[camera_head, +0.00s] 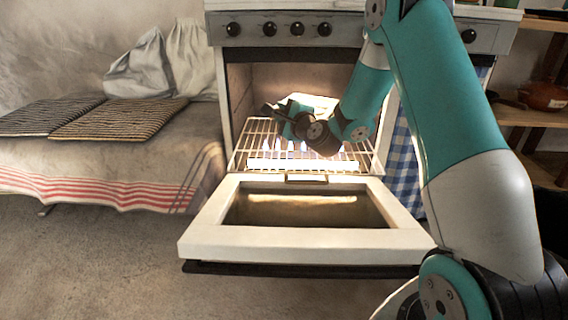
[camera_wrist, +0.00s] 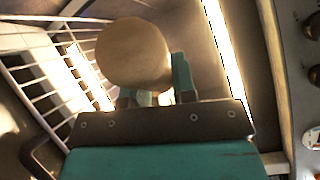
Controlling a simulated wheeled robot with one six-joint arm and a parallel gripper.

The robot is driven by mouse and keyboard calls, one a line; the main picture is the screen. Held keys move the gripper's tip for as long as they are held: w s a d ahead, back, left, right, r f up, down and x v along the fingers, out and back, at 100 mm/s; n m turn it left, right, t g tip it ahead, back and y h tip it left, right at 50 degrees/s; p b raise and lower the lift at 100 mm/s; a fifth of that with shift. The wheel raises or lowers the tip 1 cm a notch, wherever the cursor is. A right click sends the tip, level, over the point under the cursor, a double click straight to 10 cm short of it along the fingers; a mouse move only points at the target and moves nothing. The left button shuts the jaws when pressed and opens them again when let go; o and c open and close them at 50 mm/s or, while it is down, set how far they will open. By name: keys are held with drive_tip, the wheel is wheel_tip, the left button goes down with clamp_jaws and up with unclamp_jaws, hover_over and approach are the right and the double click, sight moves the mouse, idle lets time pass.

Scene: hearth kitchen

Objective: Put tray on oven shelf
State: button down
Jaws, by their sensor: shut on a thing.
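My gripper (camera_head: 287,110) is inside the open oven, above the wire shelf (camera_head: 240,150). In the wrist view my gripper (camera_wrist: 157,94) is shut on the tray, but the gripped edge is mostly hidden by the fingers and a round tan, loaf-like thing (camera_wrist: 134,52). A pale, brightly lit shape (camera_head: 316,101) shows behind my wrist in the head view; I cannot tell whether it is the tray or its load. The shelf's white bars also show at the left of the wrist view (camera_wrist: 42,70). Whether the tray touches the shelf cannot be seen.
The oven door (camera_head: 210,228) is folded down in front of the opening. Oven knobs (camera_head: 297,29) line the panel above. A bench (camera_head: 100,165) with woven mats (camera_head: 118,119) and a pale sack (camera_head: 140,68) stands left. A blue checked cloth (camera_head: 403,165) hangs at right.

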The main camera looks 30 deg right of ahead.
wheel_tip(320, 180, down, 12)
drive_tip(key=b, duration=0.8)
drive_tip(key=shift+f, duration=0.1)
drive_tip(key=shift+r, duration=0.2)
drive_tip(key=c, duration=0.9)
unclamp_jaws()
drive_tip(key=shift+f, duration=0.15)
drive_tip(key=shift+c, duration=0.2)
